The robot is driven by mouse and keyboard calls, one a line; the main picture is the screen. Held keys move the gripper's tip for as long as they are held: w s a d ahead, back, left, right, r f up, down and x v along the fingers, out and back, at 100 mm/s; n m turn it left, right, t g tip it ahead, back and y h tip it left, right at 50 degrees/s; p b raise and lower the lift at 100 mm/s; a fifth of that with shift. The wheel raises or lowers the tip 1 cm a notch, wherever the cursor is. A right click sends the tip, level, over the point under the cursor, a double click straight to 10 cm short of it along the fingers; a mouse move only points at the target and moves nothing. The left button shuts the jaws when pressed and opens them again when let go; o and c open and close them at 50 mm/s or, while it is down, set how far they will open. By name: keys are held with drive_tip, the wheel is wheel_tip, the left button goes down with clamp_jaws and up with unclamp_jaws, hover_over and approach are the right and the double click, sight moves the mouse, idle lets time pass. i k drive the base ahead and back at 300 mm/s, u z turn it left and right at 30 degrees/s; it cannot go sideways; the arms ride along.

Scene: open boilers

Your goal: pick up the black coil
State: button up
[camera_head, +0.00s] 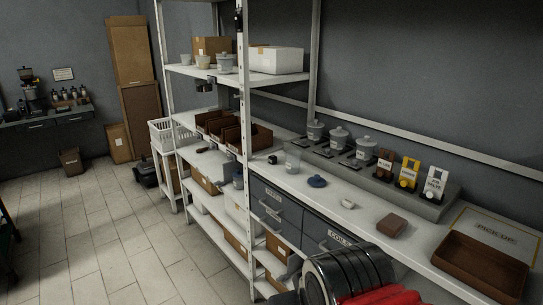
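I cannot single out the black coil with certainty. A small dark object (272,159) lies on the white counter (365,218), left of a clear cup; it is too small to identify. A drawer front under the counter (330,241) carries a label that seems to read COILS, and it looks shut. Dark and red parts of my own arm fill the bottom centre and cover part of the drawers and counter edge. My gripper's fingers do not show.
The counter holds the clear cup (292,160), a blue lid-like piece (317,181), a small white piece (347,204), a brown block (392,226) and a brown tray (480,265). Shelf posts (243,100) stand left of it. The tiled floor (110,225) is open at left.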

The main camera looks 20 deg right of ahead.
sight(273, 160)
drive_tip(key=u, duration=0.15)
drive_tip(key=i, duration=0.75)
drive_tip(key=u, duration=0.8)
drive_tip(key=i, duration=1)
drive_tip(key=u, duration=0.55)
